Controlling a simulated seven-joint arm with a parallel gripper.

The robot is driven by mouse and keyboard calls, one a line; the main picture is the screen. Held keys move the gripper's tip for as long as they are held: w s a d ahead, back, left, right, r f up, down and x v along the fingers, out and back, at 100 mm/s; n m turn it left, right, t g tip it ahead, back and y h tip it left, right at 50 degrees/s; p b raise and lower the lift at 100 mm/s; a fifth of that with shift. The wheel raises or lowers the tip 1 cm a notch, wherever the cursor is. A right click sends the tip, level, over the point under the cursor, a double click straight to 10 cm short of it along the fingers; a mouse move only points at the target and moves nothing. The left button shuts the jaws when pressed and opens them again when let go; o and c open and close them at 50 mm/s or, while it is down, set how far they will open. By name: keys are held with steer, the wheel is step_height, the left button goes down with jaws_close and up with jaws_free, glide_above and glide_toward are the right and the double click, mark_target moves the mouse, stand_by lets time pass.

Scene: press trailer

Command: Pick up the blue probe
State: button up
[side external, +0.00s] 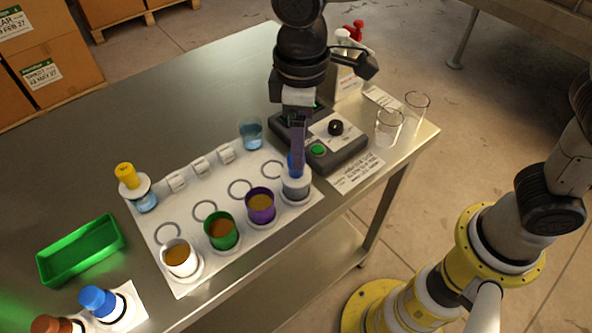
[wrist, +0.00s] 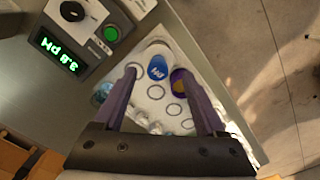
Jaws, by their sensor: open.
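The blue probe (side external: 290,160) stands upright in a grey-white cup (side external: 296,187) at the right end of the white rack (side external: 190,218). In the wrist view the blue probe (wrist: 158,67) shows its blue oval top with white lettering. My gripper (side external: 297,166) points down over this cup and partly hides the probe in the side view. In the wrist view my gripper (wrist: 154,74) is open, with one finger on each side of the blue top. I cannot tell whether either finger touches it.
Purple (side external: 260,206), green (side external: 221,231) and white (side external: 181,259) cups of brown contents line the rack. A meter box (side external: 330,140) with a green button stands close behind the gripper. Glass beakers (side external: 389,126) stand right. A green tray (side external: 80,250) and blue-capped item (side external: 97,300) are left.

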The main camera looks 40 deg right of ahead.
mark_target(296, 173)
steer(key=f, duration=0.5)
steer(key=shift+w+a, duration=0.15)
steer(key=shift+w, duration=0.2)
jaws_close()
